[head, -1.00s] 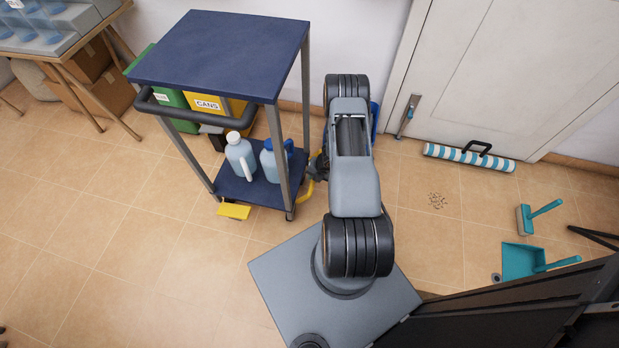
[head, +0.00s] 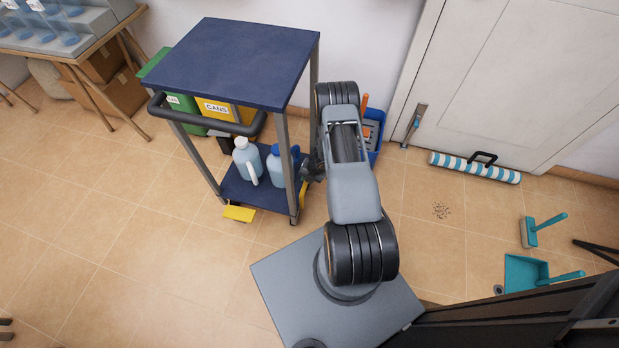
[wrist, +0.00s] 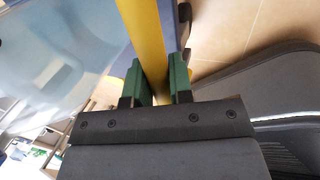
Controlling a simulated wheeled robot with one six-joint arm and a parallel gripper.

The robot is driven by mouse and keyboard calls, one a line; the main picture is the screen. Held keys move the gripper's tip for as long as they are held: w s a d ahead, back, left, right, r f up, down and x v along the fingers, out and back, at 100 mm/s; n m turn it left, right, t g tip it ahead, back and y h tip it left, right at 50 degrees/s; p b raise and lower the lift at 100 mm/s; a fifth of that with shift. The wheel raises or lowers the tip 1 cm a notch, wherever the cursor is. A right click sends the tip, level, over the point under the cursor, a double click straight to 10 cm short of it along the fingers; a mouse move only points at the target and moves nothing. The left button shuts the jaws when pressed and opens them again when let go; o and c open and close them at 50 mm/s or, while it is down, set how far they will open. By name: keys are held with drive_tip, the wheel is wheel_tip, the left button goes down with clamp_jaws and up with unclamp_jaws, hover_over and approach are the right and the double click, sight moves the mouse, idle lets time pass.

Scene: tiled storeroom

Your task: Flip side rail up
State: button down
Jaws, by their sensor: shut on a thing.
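The yellow side rail (head: 305,202) is at the right side of the blue two-shelf cart (head: 240,62), beside the lower shelf, partly hidden behind a cart post and my arm. In the wrist view the yellow rail (wrist: 143,32) runs between the green fingers of my gripper (wrist: 160,82), which is shut on it. In the head view my gripper (head: 308,172) is small, dark and mostly hidden, low beside the cart's right side. How far the rail is raised is hard to tell.
Two jugs (head: 247,162) stand on the lower shelf. A yellow pedal (head: 239,214) sticks out at the cart's front. A blue bin (head: 376,142) stands behind my arm. A striped roll (head: 474,167), brush (head: 530,232) and dustpan (head: 524,272) lie right.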

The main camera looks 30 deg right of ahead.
drive_tip(key=shift+a, duration=0.1)
idle(0.3)
drive_tip(key=c, duration=1)
unclamp_jaws()
drive_tip(key=p+v, duration=0.5)
drive_tip(key=v, duration=0.8)
drive_tip(key=shift+s+r, duration=0.1)
drive_tip(key=shift+r, duration=0.25)
